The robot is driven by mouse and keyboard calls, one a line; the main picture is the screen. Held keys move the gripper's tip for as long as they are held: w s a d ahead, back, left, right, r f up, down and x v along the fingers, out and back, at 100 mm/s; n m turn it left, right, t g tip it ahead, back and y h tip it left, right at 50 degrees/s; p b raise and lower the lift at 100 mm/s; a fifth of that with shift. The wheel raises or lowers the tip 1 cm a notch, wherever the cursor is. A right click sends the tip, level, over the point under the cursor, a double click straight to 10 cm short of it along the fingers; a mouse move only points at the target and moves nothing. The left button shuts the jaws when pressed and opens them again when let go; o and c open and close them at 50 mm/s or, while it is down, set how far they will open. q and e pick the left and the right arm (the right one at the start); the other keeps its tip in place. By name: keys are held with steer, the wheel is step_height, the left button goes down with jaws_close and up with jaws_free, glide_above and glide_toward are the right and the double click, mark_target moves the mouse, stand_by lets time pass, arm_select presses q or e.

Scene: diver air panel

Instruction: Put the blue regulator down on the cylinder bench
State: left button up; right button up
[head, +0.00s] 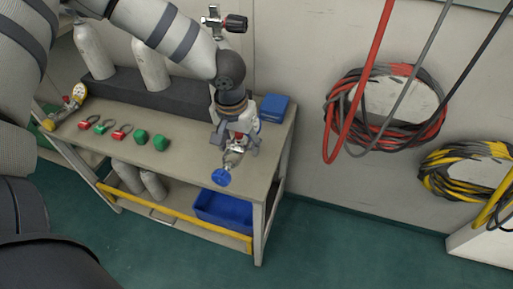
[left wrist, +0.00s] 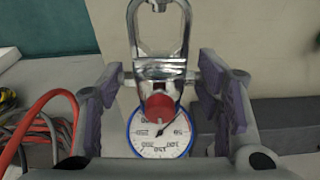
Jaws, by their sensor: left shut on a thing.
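My left gripper (head: 240,146) points down over the right part of the cylinder bench (head: 190,158) and is shut on the blue regulator. The regulator has a silver body and a round blue part (head: 222,177) that shows over the bench's front edge in the head view. In the left wrist view its metal yoke (left wrist: 160,68), red knob and blue-rimmed white gauge (left wrist: 160,148) lie between the purple finger pads (left wrist: 162,95). I cannot tell whether the regulator touches the bench top. My right gripper is out of view.
A yellow regulator (head: 78,93) lies at the bench's left end. Several small red and green pieces (head: 122,132) lie in a row. A blue box (head: 275,107) stands behind my gripper. A blue bin (head: 224,209) sits below. Coiled hoses (head: 385,112) hang on the wall.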

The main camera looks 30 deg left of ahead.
arm_select(q)
steer(key=shift+n, duration=0.3)
steer(key=w+a+f, duration=0.1)
steer(key=a+f, duration=0.1)
steer(key=a, duration=0.1)
steer(key=w+a+f, duration=0.1)
steer(key=a, duration=0.1)
steer(key=shift+w+a, duration=0.2)
steer(key=shift+w, duration=0.15)
steer(key=b, duration=0.1)
glide_above(254, 159)
steer(key=shift+a+f, duration=0.1)
steer(key=shift+a, duration=0.35)
steer(key=shift+d, duration=0.3)
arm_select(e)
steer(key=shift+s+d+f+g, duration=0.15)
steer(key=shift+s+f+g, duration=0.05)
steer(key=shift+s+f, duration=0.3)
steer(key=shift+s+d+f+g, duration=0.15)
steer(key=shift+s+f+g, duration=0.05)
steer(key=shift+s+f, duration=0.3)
arm_select(q)
steer(key=shift+d, duration=0.15)
steer(key=shift+f+b, duration=0.35)
steer(key=shift+f, duration=0.3)
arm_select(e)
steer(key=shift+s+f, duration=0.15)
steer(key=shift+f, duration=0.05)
arm_select(q)
steer(key=shift+f, duration=0.15)
